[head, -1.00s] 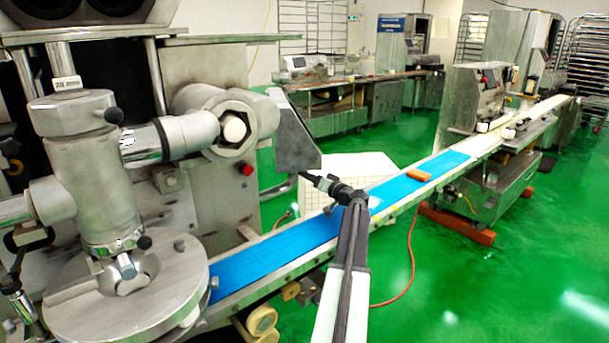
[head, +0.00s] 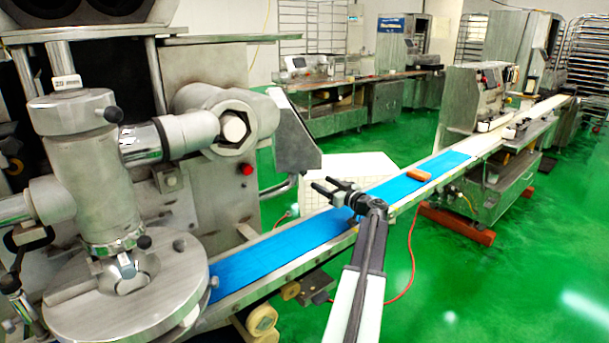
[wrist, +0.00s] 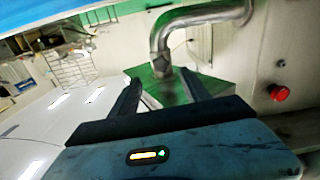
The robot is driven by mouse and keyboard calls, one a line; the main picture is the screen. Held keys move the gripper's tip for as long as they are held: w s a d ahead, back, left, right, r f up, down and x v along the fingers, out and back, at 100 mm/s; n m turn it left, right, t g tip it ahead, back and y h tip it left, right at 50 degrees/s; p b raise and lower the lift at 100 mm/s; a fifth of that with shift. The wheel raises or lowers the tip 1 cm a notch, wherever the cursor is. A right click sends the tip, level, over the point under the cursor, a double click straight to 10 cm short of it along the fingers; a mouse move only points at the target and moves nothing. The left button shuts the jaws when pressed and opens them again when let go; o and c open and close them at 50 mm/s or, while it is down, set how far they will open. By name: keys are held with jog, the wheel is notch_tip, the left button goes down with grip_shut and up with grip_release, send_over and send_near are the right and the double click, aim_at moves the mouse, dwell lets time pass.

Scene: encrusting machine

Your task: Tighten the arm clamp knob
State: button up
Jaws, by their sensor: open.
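The machine's upright metal column (head: 85,165) stands at the left of the head view. It carries small black knobs, one near its top (head: 113,114) and one near its foot (head: 144,242); I cannot tell which is the arm clamp knob. My gripper (head: 322,187) is open and empty, pointing left above the blue belt, well right of both knobs. In the wrist view my gripper's fingers (wrist: 160,84) are spread apart, with a bent metal pipe (wrist: 160,45) beyond them. No black knob is clear in that view.
The blue conveyor belt (head: 280,240) runs from the round metal table (head: 120,305) toward the back right. A red button (head: 247,168) is on the machine's face, and also shows in the wrist view (wrist: 279,93). Green floor at right is open.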

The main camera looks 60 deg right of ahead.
aim_at(305, 173)
jog(key=x, duration=1.2)
jog(key=shift+s, duration=0.1)
grip_shut()
